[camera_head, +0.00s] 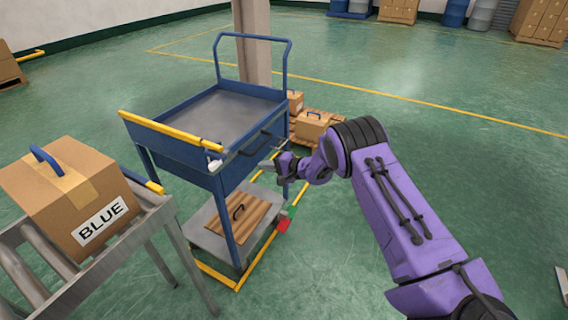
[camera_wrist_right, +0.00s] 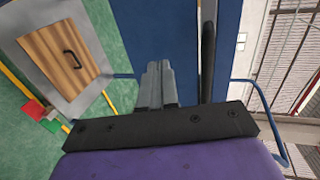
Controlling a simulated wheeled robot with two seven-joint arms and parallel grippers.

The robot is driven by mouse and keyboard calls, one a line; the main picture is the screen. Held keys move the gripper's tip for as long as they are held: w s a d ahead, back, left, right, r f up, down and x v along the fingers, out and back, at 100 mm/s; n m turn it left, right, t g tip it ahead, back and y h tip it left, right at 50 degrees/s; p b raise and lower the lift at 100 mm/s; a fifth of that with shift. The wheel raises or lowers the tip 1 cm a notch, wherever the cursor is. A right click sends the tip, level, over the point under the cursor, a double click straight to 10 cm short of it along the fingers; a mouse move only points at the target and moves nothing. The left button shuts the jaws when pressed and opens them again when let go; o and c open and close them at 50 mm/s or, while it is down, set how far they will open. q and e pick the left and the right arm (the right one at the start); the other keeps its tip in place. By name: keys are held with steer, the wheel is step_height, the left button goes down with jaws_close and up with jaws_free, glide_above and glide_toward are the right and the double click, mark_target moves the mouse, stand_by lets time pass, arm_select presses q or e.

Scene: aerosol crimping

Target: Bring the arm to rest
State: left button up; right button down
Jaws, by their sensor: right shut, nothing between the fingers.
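My right arm (camera_head: 390,205) is purple and comes in from the lower right of the head view. Its gripper (camera_head: 266,163) reaches left to the near right side of the blue cart (camera_head: 176,146), close to the cart's black handle (camera_head: 262,142). I cannot tell whether it touches the cart. In the right wrist view the gripper's grey fingers (camera_wrist_right: 158,68) are together with nothing between them, in front of the cart's blue side panel (camera_wrist_right: 150,28). My left gripper is not in view.
A box labelled BLUE (camera_head: 72,193) sits on a roller conveyor (camera_head: 160,212) at left. The cart's top tray (camera_head: 215,115) is empty; a wooden board (camera_head: 235,215) with a handle lies on its lower shelf. Cartons (camera_head: 312,125) stand on a pallet behind. The floor at right is open.

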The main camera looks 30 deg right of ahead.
steer(key=v, duration=0.7)
steer(key=shift+d+f, duration=0.3)
steer(key=s+a+f+n+g+h+p, duration=0.3)
steer(key=s+f+h, duration=0.6)
steer(key=s+f, duration=0.7)
steer(key=s+a+n+g, duration=0.1)
steer(key=s+a+g, duration=0.1)
steer(key=s, duration=1.1)
steer(key=s+a+n+g+h, duration=0.1)
steer(key=s+a+g, duration=0.2)
steer(key=s, duration=1)
steer(key=shift+a+f+g+p, duration=0.2)
steer(key=shift+f+g+p, duration=0.15)
steer(key=shift+g, duration=0.45)
